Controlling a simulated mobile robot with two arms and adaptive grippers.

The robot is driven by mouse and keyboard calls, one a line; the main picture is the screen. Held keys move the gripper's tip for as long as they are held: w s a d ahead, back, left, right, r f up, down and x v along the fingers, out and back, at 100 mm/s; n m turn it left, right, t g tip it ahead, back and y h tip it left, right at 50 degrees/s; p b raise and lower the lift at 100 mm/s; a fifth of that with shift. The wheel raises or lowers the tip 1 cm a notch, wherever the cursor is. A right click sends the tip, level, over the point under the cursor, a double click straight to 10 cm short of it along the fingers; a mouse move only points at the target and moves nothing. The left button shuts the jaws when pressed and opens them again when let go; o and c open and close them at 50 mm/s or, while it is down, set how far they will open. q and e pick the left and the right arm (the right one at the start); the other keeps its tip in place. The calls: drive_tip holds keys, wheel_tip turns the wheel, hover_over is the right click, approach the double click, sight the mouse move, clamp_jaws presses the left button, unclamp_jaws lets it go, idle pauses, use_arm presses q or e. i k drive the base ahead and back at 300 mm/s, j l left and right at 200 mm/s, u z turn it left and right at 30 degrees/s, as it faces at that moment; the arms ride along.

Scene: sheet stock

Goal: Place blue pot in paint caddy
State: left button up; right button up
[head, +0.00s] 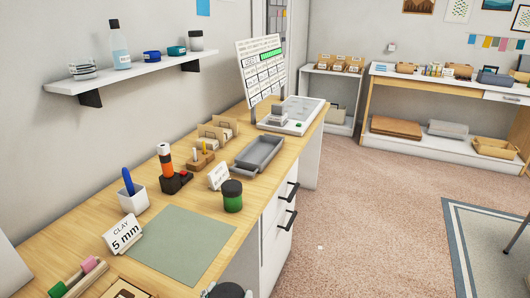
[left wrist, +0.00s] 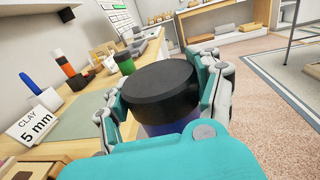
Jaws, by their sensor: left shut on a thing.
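My left gripper (left wrist: 160,92) is shut on the blue pot (left wrist: 175,128), with one finger on each side. The pot has a wide black lid (left wrist: 158,82) and a blue-purple body, mostly hidden by my gripper. In the head view the dark lid (head: 228,291) shows at the bottom edge, by the desk's front side. A grey open tray (head: 258,152), which looks like the paint caddy, lies empty on the desk farther back. A green pot with a black lid (head: 232,196) stands upright in front of it. My right gripper is in neither view.
The desk holds a green mat (head: 182,244), a "CLAY 5 mm" sign (head: 123,236), a white cup with a blue tool (head: 133,200), an orange-black tool (head: 168,168) and a small white card (head: 218,176). A wall shelf (head: 130,78) holds several containers.

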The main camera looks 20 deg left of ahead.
sight(254, 162)
drive_tip(key=i+l, duration=0.15)
drive_tip(key=i, duration=0.5)
drive_tip(key=i+l, duration=0.1)
drive_tip(key=i, duration=0.6)
drive_tip(key=i+l, duration=0.15)
drive_tip(key=i, duration=0.5)
drive_tip(key=i+l+u, duration=0.25)
drive_tip(key=i, duration=0.2)
drive_tip(key=i+l+u, duration=0.25)
drive_tip(key=i, duration=0.2)
drive_tip(key=i+l+u, duration=0.25)
drive_tip(key=i, duration=0.2)
drive_tip(key=u, duration=1.55)
